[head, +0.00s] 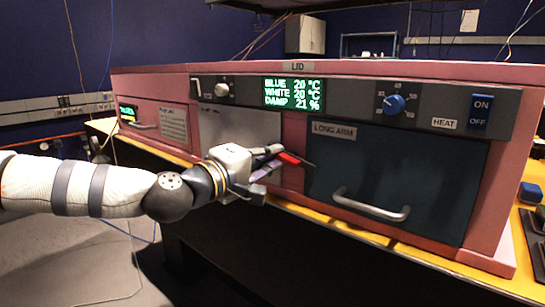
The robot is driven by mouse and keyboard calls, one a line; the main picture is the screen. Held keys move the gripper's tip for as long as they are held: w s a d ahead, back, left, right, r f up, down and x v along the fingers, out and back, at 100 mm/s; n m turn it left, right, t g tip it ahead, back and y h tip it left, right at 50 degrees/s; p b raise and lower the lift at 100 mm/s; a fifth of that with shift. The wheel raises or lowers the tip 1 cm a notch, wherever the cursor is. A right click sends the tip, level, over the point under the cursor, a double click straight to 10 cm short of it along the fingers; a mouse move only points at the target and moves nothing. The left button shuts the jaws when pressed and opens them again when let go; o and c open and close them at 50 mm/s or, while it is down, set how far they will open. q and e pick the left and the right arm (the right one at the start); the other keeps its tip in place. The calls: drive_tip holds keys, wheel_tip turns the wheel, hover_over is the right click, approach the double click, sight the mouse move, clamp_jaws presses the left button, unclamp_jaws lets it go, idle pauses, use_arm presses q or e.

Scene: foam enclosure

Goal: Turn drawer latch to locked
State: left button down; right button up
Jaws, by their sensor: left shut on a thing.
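The dark blue drawer front (400,170), labelled LONG ARM, is flush in the pink enclosure and has a metal bar handle (370,207) low on it. My left gripper (270,162) comes in from the left and is shut on the red latch lever. The fingers hide part of the lever and its pivot. I see no lock marking. My right gripper is not in view.
Above the drawer, a grey control strip holds a green display (292,93), a blue heat knob (393,104) and an ON/OFF switch (480,111). A plain grey panel (240,130) lies behind my gripper. The yellow table edge (400,248) runs below the enclosure.

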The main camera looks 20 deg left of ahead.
use_arm(q)
drive_tip(key=shift+f+n+b, duration=0.2)
drive_tip(key=shift+n+b, duration=0.1)
drive_tip(key=shift+n, duration=0.8)
drive_tip(key=c, duration=1.7)
unclamp_jaws()
drive_tip(key=shift+w, duration=0.1)
drive_tip(key=v, duration=1.2)
